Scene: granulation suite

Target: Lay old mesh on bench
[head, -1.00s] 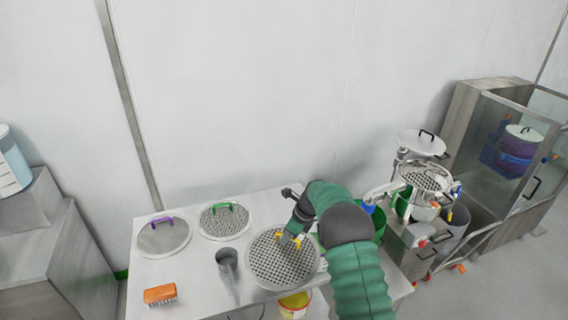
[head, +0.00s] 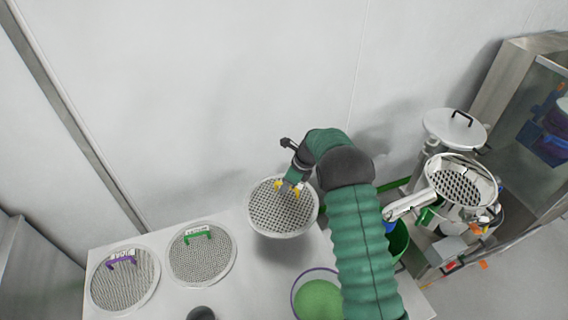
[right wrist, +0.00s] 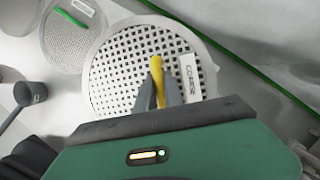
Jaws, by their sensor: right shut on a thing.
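The old mesh (head: 270,215) is a round, coarse-holed screen with a pale rim and a yellow handle. My right gripper (head: 288,190) is shut on the yellow handle, which also shows between the fingers in the right wrist view (right wrist: 156,72). A label partly reading "COARSE" (right wrist: 190,76) is on the mesh. The mesh is over the back part of the white bench (head: 255,285), with a shadow beneath it; whether it touches the bench I cannot tell. My left gripper is not in view.
A purple-handled mesh (head: 125,285) and a green-handled mesh (head: 203,258) lie at the bench's left. A green-filled tub (head: 318,300) is at the front. A dark-topped scoop or cup (head: 200,313) stands near the front edge. The mill (head: 465,185) is at the right.

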